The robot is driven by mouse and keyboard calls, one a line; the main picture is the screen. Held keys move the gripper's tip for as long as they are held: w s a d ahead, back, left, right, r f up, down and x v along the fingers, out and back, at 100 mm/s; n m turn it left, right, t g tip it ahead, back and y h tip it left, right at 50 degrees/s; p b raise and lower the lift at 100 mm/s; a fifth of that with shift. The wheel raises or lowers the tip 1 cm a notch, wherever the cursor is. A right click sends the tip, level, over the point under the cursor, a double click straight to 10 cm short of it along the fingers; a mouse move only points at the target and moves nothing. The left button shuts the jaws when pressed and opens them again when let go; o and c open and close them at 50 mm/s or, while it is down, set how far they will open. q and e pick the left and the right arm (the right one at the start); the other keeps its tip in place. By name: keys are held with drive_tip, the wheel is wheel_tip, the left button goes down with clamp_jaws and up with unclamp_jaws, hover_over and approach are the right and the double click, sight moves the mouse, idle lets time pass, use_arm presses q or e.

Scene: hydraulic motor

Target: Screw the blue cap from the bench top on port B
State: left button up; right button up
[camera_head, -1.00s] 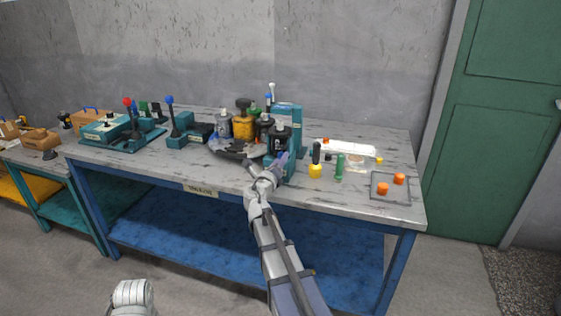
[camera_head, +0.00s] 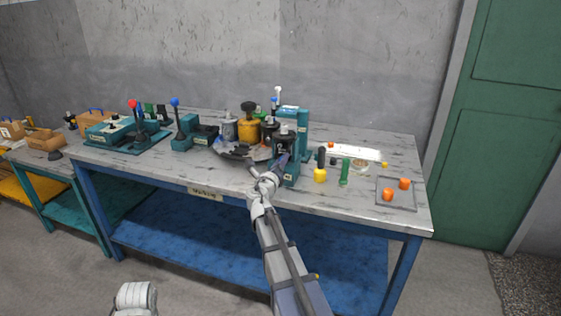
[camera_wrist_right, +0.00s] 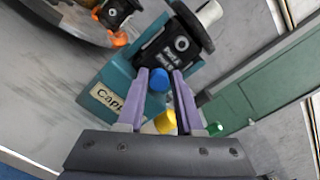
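The blue cap (camera_wrist_right: 158,79) shows between the two purple fingertips of my right gripper (camera_wrist_right: 161,75) in the right wrist view. The fingers lie close on both sides of it. The cap is at the lower part of the motor's black block (camera_wrist_right: 160,45), under a small label; whether it touches the block or sits on a port I cannot tell. A round port (camera_wrist_right: 182,43) shows higher on the block. In the head view my right gripper (camera_head: 276,172) is at the front of the teal stand (camera_head: 291,173), where the cap is too small to make out.
A yellow part (camera_head: 320,175), a green part (camera_head: 345,172) and a tray (camera_head: 411,206) with orange parts are right of the stand. A round dark plate (camera_head: 228,153) is close on its left. Lever units stand farther left. The bench's front edge is clear.

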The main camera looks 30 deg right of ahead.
drive_tip(key=shift+s+d+f, duration=0.15)
drive_tip(key=shift+s+d, duration=0.05)
drive_tip(key=shift+s, duration=0.15)
drive_tip(key=v, duration=0.3)
drive_tip(key=shift+s, duration=0.4)
drive_tip(key=o, duration=0.6)
drive_tip(key=shift+w, duration=0.1)
drive_tip(key=shift+c, duration=0.2)
drive_tip(key=shift+a, duration=0.15)
